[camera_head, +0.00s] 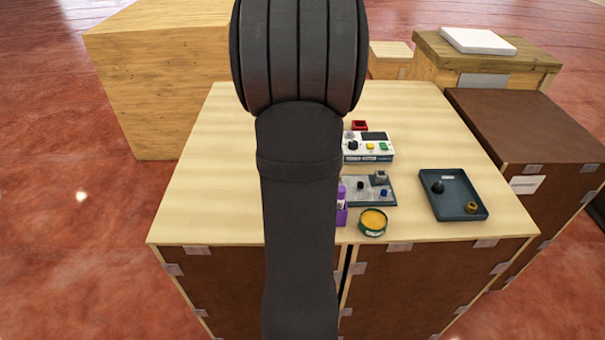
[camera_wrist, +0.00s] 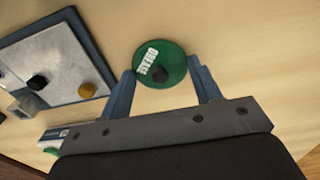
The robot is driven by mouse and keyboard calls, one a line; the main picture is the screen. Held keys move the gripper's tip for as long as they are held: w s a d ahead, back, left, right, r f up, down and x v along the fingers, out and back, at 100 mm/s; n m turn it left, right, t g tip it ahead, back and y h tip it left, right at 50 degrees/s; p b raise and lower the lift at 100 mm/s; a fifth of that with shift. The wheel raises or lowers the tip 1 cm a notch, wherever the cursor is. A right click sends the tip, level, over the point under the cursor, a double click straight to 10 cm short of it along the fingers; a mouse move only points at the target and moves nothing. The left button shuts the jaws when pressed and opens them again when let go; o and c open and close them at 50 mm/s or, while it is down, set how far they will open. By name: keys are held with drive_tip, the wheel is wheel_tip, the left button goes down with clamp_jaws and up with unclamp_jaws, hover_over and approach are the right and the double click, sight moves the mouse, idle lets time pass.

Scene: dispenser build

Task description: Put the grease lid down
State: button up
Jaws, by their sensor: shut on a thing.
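The grease lid (camera_wrist: 172,50) is a round green disc with white lettering and a dark knob in the wrist view. My gripper (camera_wrist: 162,67) has one finger on each side of it and is shut on its rim. Pale wood table surface shows around the lid; I cannot tell whether the lid touches it. In the head view my arm hides the lid and the gripper. An open green grease tin (camera_head: 372,223) with yellow grease stands near the table's front edge.
A metal plate with small parts (camera_head: 368,191), a purple holder (camera_head: 341,216) and a white device with buttons (camera_head: 368,147) stand mid-table. The table's left side (camera_head: 205,190) looks clear.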

drive_tip(key=shift+f, duration=0.1)
drive_tip(key=o, duration=0.9)
drive_tip(key=shift+o, duration=0.2)
wheel_tip(320, 180, up, 12)
drive_tip(key=shift+f, duration=3.85)
drive_tip(key=shift+f, duration=0.1)
